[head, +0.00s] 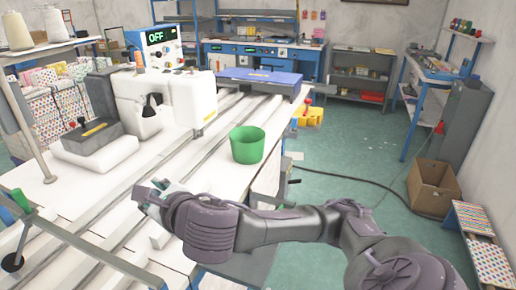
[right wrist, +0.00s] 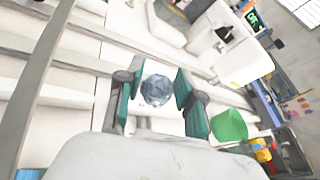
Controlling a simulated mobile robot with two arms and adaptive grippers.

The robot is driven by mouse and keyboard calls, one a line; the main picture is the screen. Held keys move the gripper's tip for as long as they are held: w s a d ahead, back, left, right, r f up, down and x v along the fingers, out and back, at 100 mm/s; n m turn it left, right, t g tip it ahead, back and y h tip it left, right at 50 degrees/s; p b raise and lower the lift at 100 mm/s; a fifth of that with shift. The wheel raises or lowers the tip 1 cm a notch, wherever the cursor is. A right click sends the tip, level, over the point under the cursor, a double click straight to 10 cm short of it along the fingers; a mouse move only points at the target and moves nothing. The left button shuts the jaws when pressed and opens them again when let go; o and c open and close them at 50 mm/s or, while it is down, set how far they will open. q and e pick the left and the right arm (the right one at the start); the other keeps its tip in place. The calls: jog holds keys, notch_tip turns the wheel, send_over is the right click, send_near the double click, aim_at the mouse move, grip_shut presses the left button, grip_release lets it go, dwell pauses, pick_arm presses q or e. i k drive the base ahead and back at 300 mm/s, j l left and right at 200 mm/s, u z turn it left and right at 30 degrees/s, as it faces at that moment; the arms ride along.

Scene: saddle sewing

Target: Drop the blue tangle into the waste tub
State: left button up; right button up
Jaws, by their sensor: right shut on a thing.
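The blue tangle (right wrist: 157,90) is a small grey-blue ball between the teal finger pads of my right gripper (right wrist: 158,97) in the right wrist view. The right gripper is shut on it. In the head view my right gripper (head: 150,192) is over the white machine table, left of and nearer than the waste tub; the tangle cannot be made out clearly there. The waste tub (head: 247,145) is green, upright and open at the top, near the table's right edge. It also shows in the right wrist view (right wrist: 229,126), right of the fingers. My left gripper is not in view.
A white sewing machine (head: 185,95) stands behind the tub to the left. A blue flat case (head: 260,80) lies farther back on the table (head: 215,175). Metal rails run along the table. A cardboard box (head: 433,190) is on the floor at the right.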

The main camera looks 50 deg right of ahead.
aim_at(252, 160)
jog(key=k+z, duration=0.1)
jog(key=z, duration=0.3)
jog(key=l+z, duration=0.15)
jog(key=z, duration=0.3)
jog(key=k+l+z, duration=0.1)
jog(key=z, duration=0.3)
